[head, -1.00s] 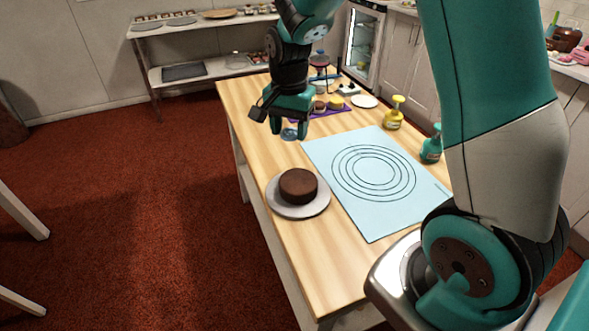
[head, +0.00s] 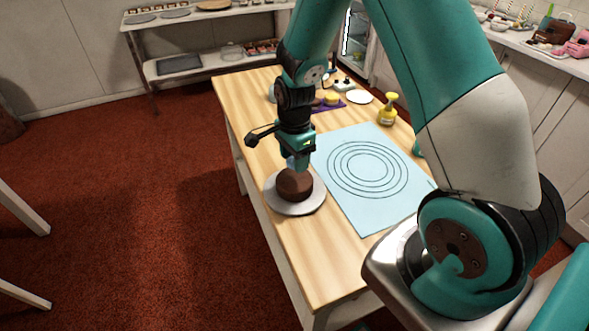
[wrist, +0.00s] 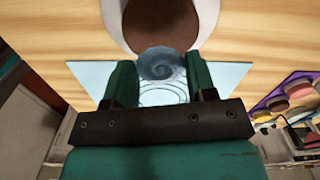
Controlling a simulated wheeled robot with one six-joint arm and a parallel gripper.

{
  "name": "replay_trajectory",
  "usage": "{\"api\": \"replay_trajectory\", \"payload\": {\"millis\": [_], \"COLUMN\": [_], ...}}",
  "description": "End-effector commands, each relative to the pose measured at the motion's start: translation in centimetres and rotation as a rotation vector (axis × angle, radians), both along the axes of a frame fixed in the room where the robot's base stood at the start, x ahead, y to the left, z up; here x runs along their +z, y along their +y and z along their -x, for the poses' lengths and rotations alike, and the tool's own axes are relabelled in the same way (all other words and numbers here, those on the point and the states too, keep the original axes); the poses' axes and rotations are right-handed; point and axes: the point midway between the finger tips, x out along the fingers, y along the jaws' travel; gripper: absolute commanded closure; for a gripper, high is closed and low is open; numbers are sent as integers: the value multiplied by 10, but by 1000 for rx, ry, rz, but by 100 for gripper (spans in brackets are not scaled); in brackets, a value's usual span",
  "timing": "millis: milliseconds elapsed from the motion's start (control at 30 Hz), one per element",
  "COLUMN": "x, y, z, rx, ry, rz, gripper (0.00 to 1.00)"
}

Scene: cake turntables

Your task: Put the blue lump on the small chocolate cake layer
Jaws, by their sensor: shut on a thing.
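The small chocolate cake layer (head: 294,186) sits on a round grey-white turntable (head: 291,208) near the table's left edge. My gripper (head: 297,165) is directly behind and above the cake in the head view. In the wrist view, my gripper (wrist: 160,82) is shut on the blue lump (wrist: 161,63), a round piece with a swirled top, held between the two fingers. The cake (wrist: 160,22) shows in the wrist view just beyond the lump, partly overlapped by it. In the head view the lump is mostly hidden by the fingers, and I cannot tell whether it touches the cake.
A light blue mat with rings (head: 368,210) lies right of the turntable. A yellow bottle (head: 388,110), a white plate (head: 360,97) and a purple mat (head: 328,107) with small round pieces are at the far end. Bare wood lies in front of the turntable.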

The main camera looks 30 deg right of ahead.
Motion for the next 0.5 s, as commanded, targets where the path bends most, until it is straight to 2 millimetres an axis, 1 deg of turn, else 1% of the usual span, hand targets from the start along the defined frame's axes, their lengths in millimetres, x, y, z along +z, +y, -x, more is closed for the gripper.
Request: {"api": "replay_trajectory", "payload": {"millis": [33,167,300,367,500], "x": [-6,-16,-37,-44,-50], "y": [0,0,0,0,0], "z": [0,0,1,0,-1], "rx": [0,0,1,1,1], "ry": [2,1,4,3,-2], "rz": [0,0,0,0,0], "gripper": [71,71,71,71,71]}}
